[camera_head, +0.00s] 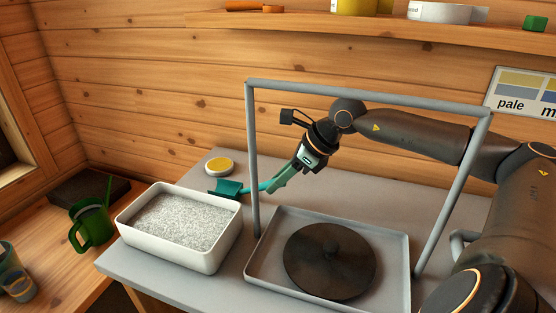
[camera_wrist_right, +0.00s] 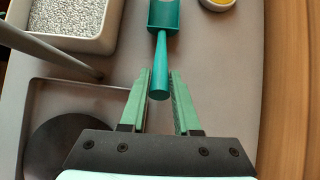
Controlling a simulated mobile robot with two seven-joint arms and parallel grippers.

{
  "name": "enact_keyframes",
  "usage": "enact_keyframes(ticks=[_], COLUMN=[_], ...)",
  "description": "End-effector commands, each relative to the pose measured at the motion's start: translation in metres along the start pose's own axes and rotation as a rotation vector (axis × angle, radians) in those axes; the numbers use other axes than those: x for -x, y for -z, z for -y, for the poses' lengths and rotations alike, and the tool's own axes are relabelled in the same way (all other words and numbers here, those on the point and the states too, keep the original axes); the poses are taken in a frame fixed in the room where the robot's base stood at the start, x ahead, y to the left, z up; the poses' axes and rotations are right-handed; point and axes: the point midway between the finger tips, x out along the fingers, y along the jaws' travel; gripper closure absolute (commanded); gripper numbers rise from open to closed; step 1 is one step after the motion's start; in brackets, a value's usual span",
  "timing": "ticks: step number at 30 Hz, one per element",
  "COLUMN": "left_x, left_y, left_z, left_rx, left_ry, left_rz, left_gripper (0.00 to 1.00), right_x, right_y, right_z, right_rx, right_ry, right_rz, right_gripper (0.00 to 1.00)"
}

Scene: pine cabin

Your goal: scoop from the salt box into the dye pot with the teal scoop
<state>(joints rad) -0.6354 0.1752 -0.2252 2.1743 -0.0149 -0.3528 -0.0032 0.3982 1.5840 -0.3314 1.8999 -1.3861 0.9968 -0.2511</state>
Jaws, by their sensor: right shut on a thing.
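The salt box (camera_head: 222,252) is a white open tub with grainy pale salt (camera_head: 183,222) in it, at the left of the grey table. It also shows in the right wrist view (camera_wrist_right: 105,42). My right gripper (camera_head: 277,183) is shut on the handle of the teal scoop (camera_head: 226,188), just right of the box's far corner. The scoop is outside the box; its bowl is cut off in the right wrist view (camera_wrist_right: 164,14), and I cannot tell whether it holds salt. My left gripper is out of view.
A grey upright frame (camera_head: 253,165) stands around a grey tray (camera_head: 257,262) holding a dark round lid-like disc (camera_head: 325,270). My right arm reaches behind the frame. A small yellow-topped dish (camera_head: 219,166) sits behind the scoop. A green watering can (camera_head: 93,228) stands at left.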

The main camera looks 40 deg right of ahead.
Motion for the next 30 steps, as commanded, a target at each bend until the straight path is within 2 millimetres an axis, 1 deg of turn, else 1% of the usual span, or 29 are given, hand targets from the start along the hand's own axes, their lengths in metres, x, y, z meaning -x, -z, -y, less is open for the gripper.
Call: enact_keyframes(ticks=[10, 14, 17, 27, 30], left_x=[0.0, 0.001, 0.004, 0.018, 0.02], left_y=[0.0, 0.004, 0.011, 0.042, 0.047], left_z=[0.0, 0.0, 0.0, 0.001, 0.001], left_rx=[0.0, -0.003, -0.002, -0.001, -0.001], left_ry=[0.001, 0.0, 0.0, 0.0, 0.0], left_rz=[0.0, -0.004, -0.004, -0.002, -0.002], left_gripper=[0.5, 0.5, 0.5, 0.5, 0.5], right_x=[0.001, 0.003, 0.01, 0.043, 0.049], right_y=[-0.001, -0.003, -0.008, -0.034, -0.038], right_z=[0.0, 0.0, 0.0, 0.0, 0.0], right_rx=[0.001, 0.001, 0.001, 0.0, 0.0], right_ry=[0.001, 0.001, 0.002, 0.001, 0.001], right_rz=[0.001, 0.003, 0.003, 0.003, 0.002], right_gripper=[1.0, 1.0, 1.0, 1.0, 1.0])
